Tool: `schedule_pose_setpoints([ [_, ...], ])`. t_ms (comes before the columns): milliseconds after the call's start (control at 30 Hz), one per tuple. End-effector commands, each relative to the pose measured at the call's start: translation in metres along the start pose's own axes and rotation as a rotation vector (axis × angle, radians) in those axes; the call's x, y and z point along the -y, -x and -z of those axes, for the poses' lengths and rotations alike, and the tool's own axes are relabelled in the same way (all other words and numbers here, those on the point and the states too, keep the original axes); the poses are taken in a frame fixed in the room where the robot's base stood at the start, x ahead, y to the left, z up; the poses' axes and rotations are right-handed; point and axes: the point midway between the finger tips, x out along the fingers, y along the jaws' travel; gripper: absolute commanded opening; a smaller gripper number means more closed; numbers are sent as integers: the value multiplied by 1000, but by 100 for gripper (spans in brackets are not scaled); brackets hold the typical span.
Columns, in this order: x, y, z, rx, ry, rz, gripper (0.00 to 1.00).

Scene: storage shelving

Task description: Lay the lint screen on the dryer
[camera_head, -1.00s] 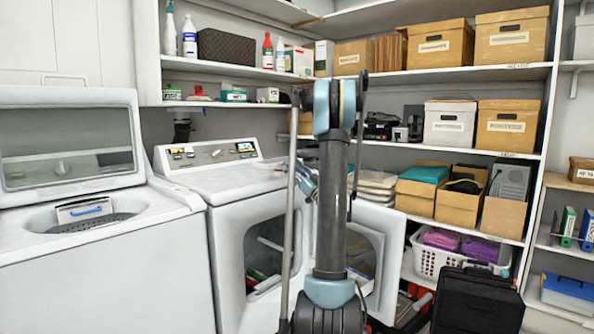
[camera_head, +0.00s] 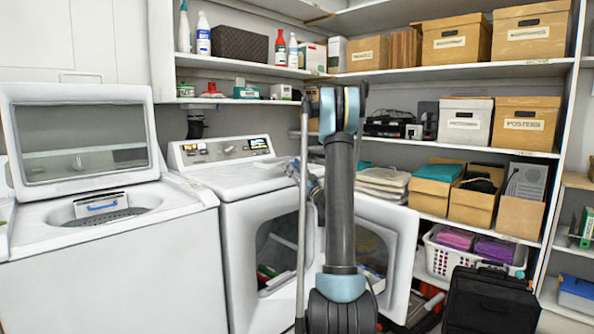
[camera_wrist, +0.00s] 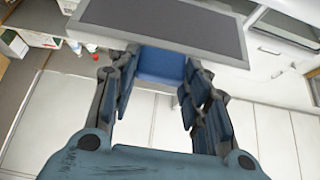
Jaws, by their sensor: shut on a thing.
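In the wrist view my gripper (camera_wrist: 160,72) is shut on the blue handle (camera_wrist: 160,62) of the lint screen (camera_wrist: 172,22), a flat dark grey mesh panel in a pale frame. The panel extends beyond the fingertips to the top of the picture. In the head view the white dryer (camera_head: 232,180) stands in the centre with its front door (camera_head: 398,235) open. Its top right part is behind my arm. My gripper and the held screen are mostly hidden by the arm there, so their height over the dryer cannot be told.
A white washer (camera_head: 110,260) with its lid (camera_head: 85,130) up stands left of the dryer; a pale piece with a blue handle (camera_head: 102,207) is in its opening. Shelves with boxes (camera_head: 525,123) fill the back and right. A laundry basket (camera_head: 440,262) and black case (camera_head: 485,300) stand at right.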

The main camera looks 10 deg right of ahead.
Motion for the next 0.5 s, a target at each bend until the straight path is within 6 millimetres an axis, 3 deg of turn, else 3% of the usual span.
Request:
schedule_pose_setpoints([
  [400,0,-22,-27,0,-1,1,3],
  [500,0,-17,-33,0,0,0,3],
])
